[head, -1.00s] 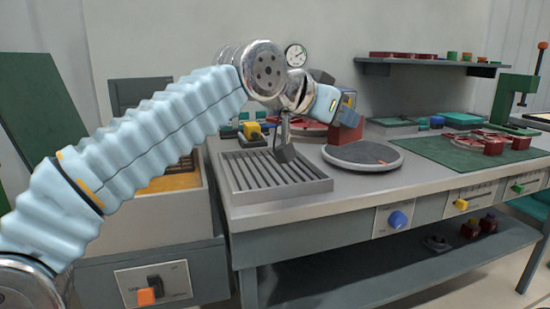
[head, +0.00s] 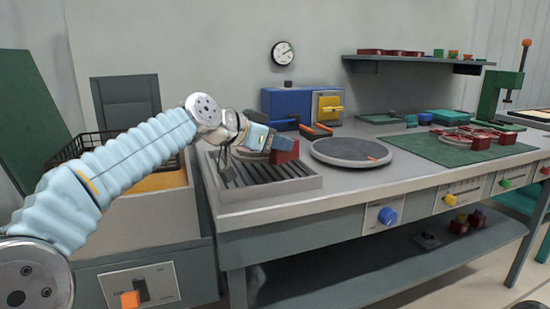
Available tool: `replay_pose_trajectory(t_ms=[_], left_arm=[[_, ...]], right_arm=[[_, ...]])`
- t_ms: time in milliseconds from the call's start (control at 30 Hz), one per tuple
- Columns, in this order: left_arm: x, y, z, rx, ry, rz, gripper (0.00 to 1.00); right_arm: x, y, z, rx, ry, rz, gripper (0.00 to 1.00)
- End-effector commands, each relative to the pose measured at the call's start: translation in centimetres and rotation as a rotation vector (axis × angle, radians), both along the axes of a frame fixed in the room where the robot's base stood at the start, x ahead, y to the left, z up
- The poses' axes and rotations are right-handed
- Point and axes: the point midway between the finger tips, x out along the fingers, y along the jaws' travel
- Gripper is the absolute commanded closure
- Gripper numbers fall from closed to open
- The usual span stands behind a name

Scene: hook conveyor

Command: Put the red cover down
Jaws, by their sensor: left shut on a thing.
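The red cover (head: 285,152) is a small red block-like piece at the end of my left gripper (head: 274,146). The left gripper is shut on it. In the head view the cover appears over the back part of the slatted grey tray (head: 309,184), left of the round grey disc (head: 325,155). I cannot tell whether the cover touches the slats or hangs just above them. The fingers and wrist hide part of the cover. My right gripper is not in view.
The green mat (head: 440,155) with several red parts lies to the right. A wall shelf (head: 420,66) hangs above. Bare bench top lies in front of the disc.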

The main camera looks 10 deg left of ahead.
Motion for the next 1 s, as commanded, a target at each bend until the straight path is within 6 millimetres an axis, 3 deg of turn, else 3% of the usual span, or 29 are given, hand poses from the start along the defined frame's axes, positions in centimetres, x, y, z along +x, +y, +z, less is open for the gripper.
replay_pose_trajectory(t_ms=[200,467,500,667,1000], left_arm=[[0.2,0.4,-2.9,0.0,-0.002,0.003,1.0],[0.3,0.4,-3.4,-0.001,-0.002,0.003,1.0],[0.3,0.4,-3.7,-0.001,0.005,0.003,0.67],[0.3,0.4,-3.7,0.0,0.005,0.002,0.43],[-0.1,0.6,-3.4,0.0,0.001,0.002,0.43]], right_arm=[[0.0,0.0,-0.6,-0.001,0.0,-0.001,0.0],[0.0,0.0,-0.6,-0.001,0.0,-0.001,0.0],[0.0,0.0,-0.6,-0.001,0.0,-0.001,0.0],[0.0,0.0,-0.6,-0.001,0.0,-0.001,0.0],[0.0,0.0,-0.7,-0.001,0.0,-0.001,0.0]])
